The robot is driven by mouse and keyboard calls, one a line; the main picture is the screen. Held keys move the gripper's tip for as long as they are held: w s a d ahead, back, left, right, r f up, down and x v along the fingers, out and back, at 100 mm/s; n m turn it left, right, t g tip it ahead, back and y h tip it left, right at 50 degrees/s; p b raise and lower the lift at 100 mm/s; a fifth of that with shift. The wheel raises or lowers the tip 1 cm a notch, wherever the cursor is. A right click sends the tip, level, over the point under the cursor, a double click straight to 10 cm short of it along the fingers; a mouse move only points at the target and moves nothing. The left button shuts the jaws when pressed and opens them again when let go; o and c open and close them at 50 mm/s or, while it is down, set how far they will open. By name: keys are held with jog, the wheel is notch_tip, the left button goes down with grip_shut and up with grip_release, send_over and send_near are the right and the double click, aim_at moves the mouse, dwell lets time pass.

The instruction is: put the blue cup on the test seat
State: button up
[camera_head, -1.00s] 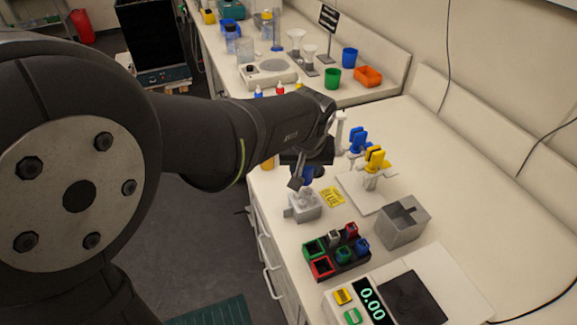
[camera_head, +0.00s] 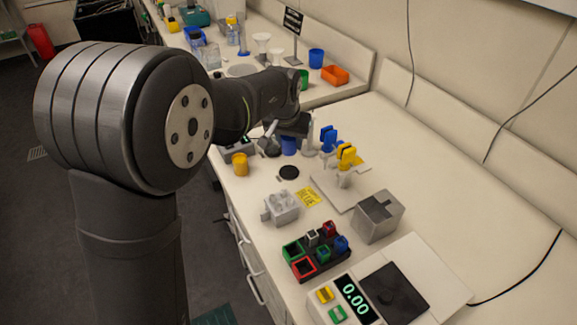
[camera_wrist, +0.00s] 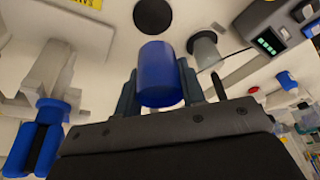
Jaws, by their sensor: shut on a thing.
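The blue cup (camera_head: 289,145) is held in my gripper (camera_head: 287,137), beyond a black disc on the bench. In the wrist view the blue cup (camera_wrist: 160,75) sits between the two fingers of my gripper (camera_wrist: 162,92), which are shut on it. The black disc (camera_head: 289,172) lies bare and apart from the cup; it also shows in the wrist view (camera_wrist: 152,14). A pale grey block with holes (camera_head: 282,207) stands beside a yellow note reading BLUE (camera_head: 307,198). I cannot tell which of these is the test seat.
Blue (camera_head: 328,138) and yellow (camera_head: 346,156) clamp-like pieces stand right of my gripper. A grey box (camera_head: 378,217) and black rack (camera_head: 317,254) stand nearer.

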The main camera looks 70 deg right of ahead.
aim_at(287, 145)
notch_tip(287, 145, down, 8)
jog(key=shift+r, duration=0.15)
dwell(0.4)
jog(key=o, duration=1)
jog(key=v, duration=1.2)
jog(key=shift+a, duration=0.1)
